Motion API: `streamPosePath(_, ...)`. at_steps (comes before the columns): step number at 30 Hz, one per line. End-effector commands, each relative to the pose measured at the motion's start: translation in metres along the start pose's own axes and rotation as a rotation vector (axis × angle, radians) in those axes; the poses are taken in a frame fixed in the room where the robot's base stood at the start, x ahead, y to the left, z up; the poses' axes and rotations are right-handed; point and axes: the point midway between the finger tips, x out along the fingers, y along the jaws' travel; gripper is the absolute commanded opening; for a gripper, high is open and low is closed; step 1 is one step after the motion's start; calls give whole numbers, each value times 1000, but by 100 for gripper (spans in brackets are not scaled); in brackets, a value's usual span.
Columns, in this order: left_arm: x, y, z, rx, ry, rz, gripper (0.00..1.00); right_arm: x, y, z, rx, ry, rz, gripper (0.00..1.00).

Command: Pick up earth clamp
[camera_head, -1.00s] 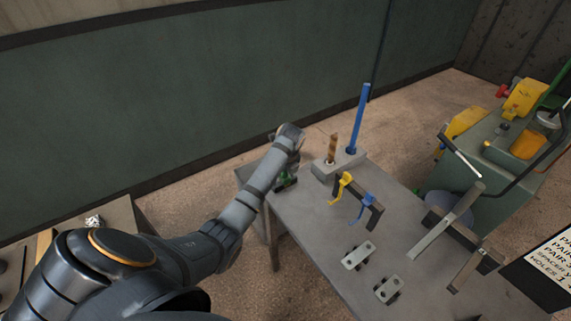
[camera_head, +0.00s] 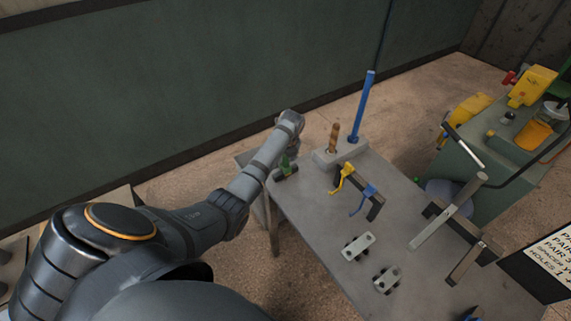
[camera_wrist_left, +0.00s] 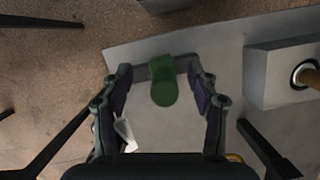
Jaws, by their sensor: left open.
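A green-handled piece with a dark grey bar, which looks like the earth clamp (camera_head: 286,166), lies at the far left corner of the grey table (camera_head: 310,205). In the left wrist view the green handle (camera_wrist_left: 164,88) points up at the camera, with the bar behind it. My left gripper (camera_wrist_left: 160,76) is open, its two fingers on either side of the green piece with gaps showing. In the head view my left gripper (camera_head: 297,148) is over that corner, mostly hidden by its own wrist. My right gripper is not in view.
A rack with yellow (camera_head: 342,178) and blue (camera_head: 364,197) hooks is nearer. Two metal plates (camera_head: 357,246) lie in front. A green machine (camera_head: 490,165) stands at right.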

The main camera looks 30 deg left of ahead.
Motion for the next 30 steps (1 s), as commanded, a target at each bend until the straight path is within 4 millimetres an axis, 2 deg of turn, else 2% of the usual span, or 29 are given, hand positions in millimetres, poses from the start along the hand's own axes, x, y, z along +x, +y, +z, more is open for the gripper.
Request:
streamPosePath(2, 11, -2, -3, 0, 5, 3, 60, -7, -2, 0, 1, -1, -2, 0)
streamPosePath(6, 30, -2, -2, -1, 0, 0, 60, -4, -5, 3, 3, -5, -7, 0)
streamPosePath(14, 34, -2, -3, 0, -1, 0, 60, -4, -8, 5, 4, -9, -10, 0)
streamPosePath(26, 34, -2, -3, -1, 0, 0, 6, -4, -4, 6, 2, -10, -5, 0)
streamPosePath(30, 34, -2, -2, -1, -1, -1, 6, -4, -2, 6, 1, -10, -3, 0)
